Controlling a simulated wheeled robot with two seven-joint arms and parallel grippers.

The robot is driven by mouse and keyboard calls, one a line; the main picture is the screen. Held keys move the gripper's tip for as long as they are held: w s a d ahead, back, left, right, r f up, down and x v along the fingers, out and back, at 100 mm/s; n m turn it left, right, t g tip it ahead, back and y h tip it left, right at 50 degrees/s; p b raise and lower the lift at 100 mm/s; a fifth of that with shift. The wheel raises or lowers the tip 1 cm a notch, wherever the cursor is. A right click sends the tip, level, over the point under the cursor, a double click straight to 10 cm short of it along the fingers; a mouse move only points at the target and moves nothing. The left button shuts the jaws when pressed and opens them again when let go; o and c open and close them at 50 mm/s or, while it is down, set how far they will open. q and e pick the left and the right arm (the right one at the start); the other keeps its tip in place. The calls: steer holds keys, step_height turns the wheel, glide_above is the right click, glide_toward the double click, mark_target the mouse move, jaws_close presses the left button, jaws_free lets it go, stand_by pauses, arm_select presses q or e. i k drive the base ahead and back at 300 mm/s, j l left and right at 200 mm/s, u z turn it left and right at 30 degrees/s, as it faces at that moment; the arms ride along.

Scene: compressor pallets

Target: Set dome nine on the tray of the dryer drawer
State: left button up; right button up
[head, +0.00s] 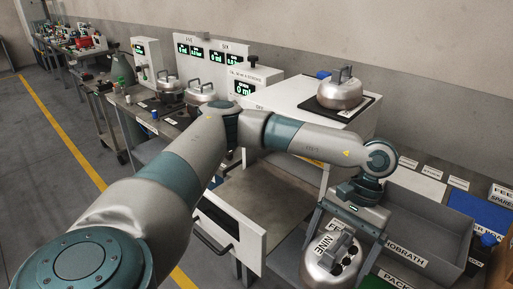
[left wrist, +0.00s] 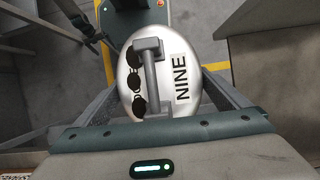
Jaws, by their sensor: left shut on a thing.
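Dome nine (head: 322,268) is a silvery dome with a handle, dark round ports and a NINE label. My left gripper (head: 343,236) is shut on it and holds it at the lower right of the head view. The dome also fills the upper middle of the left wrist view (left wrist: 181,54), with its handle towards the camera. The dryer drawer (head: 229,236) is pulled out of the white cabinet, with a dark handle on its front. Its tray (head: 256,205) looks bare and lies left of the dome. My right gripper is in neither view.
Another dome (head: 341,92) stands on a black mat on the white cabinet top. Two more domes (head: 170,88) (head: 201,93) stand on the bench at the back. A grey bin (head: 425,225) is right of my gripper. My left arm crosses above the drawer.

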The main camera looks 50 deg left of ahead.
mark_target(263, 197)
steer(key=k+l+u, duration=0.1)
steer(key=l+u, duration=0.15)
steer(key=k+l+u, duration=0.1)
steer(key=l+u, duration=0.25)
steer(key=k+l+u, duration=0.1)
steer(key=u, duration=0.25)
